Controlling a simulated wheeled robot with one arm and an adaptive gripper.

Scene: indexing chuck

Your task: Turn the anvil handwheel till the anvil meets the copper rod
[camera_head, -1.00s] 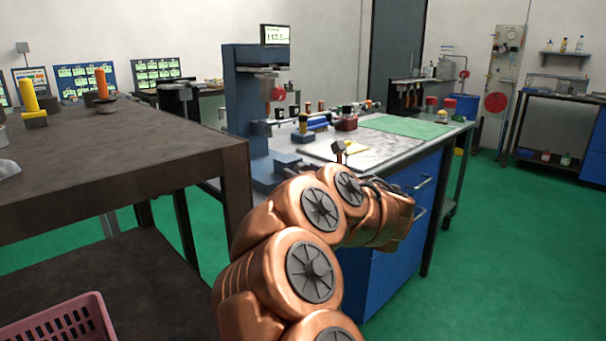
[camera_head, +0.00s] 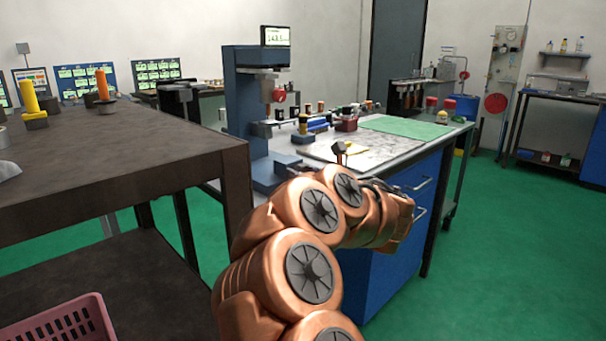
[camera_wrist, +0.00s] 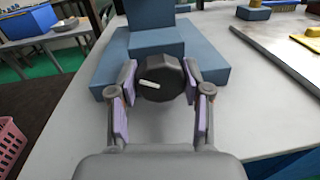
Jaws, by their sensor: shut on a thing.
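The anvil handwheel (camera_wrist: 160,80) is a dark, round, faceted knob with a white mark on its face, in front of the blue machine base (camera_wrist: 157,42). My gripper (camera_wrist: 161,88) is shut on the handwheel, with one lilac-padded finger at its left side and one at its right. In the head view the blue testing machine (camera_head: 243,95) stands at the left end of the bench, with a red part (camera_head: 279,96) on its head. My arm hides the handwheel and gripper there. I cannot make out the anvil or the copper rod clearly.
A small display (camera_head: 275,36) tops the machine. A grey plate (camera_head: 375,145), green mat (camera_head: 405,127) and several small items lie on the bench. A dark table (camera_head: 110,150) stands close on the left, with a pink basket (camera_head: 62,322) below. Green floor is open at right.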

